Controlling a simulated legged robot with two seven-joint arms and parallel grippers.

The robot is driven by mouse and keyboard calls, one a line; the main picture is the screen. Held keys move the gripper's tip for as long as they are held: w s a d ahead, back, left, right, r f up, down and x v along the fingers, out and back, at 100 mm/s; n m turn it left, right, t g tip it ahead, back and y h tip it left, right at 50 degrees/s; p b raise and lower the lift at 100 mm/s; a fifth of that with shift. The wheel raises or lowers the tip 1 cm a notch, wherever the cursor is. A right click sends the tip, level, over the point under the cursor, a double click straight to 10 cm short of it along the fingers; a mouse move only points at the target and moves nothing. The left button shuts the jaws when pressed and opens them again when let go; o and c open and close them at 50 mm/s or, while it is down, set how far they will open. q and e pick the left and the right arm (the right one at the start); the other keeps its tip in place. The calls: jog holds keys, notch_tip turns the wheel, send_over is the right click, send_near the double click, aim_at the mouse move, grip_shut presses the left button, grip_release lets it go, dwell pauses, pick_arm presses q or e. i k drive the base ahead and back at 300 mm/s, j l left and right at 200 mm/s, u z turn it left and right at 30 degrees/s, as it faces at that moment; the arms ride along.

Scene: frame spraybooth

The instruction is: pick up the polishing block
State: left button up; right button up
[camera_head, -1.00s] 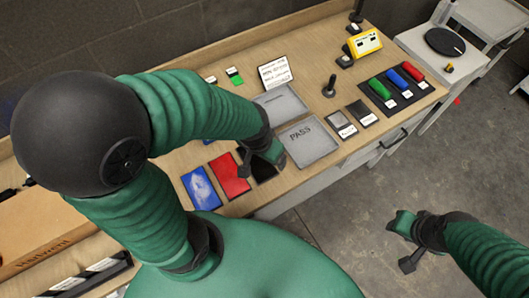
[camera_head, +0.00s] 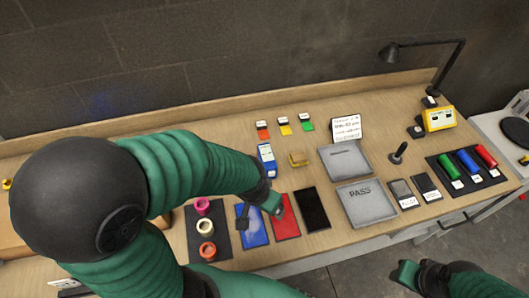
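A small tan-yellow block (camera_head: 298,158) lies on the wooden bench behind the colored panels; it may be the polishing block, but I cannot tell for sure. My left gripper (camera_head: 272,204) is in front of it, over the blue panel (camera_head: 252,232) and the red panel (camera_head: 285,222), apart from the block. No held object shows in it. My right gripper (camera_head: 406,272) is low at the right, in front of the bench edge, with no object visible in it. The finger gaps of both grippers are too small to make out.
A blue-and-white container (camera_head: 267,158) stands just left of the block. Grey trays (camera_head: 345,160), one marked PASS (camera_head: 366,204), lie to the right. A dark peg (camera_head: 399,153) stands beyond them. Tape rolls (camera_head: 203,205) sit on a dark mat. A lamp (camera_head: 425,45) stands at the back right.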

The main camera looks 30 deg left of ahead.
aim_at(296, 159)
jog(key=l+u, duration=0.1)
jog(key=u, duration=0.4)
jog(key=l+u, duration=0.15)
jog(key=u, duration=0.35)
jog(key=l+u, duration=0.15)
jog(key=u, duration=0.3)
jog(key=l+u, duration=0.15)
jog(key=u, duration=0.35)
